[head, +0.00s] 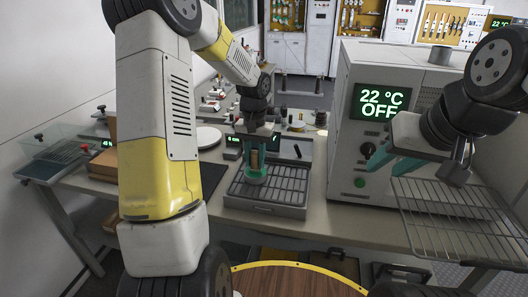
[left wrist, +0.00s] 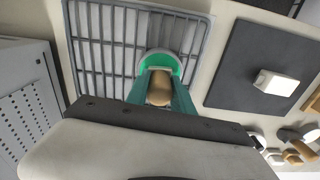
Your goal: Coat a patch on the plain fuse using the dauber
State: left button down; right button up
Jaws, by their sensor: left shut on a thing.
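My left gripper (head: 255,163) is low over a grey slatted tray on the bench. Its teal fingers (left wrist: 162,85) are shut on a tan cylindrical handle (left wrist: 159,88), which I take to be the dauber's. A bright green round rim (left wrist: 153,62) surrounds the handle's far end, over the slats; it also shows in the head view (head: 255,177). Whether the handle's lower end is inside it or above it is hidden. My right gripper (head: 392,161) is empty with its teal fingers apart, in front of the oven. I cannot make out the plain fuse for certain.
The grey slatted tray (head: 270,208) lies at the bench front. The oven (head: 383,75) reads 22 °C OFF, and a wire rack (head: 450,215) juts out before it. A dark pad (left wrist: 238,62) with a white block (left wrist: 276,82) is beside the tray. Small parts crowd the back.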

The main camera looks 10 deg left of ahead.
aim_at(255, 153)
pick_arm(q)
jog(key=shift+r, duration=3.45)
jog(key=shift+s, duration=0.1)
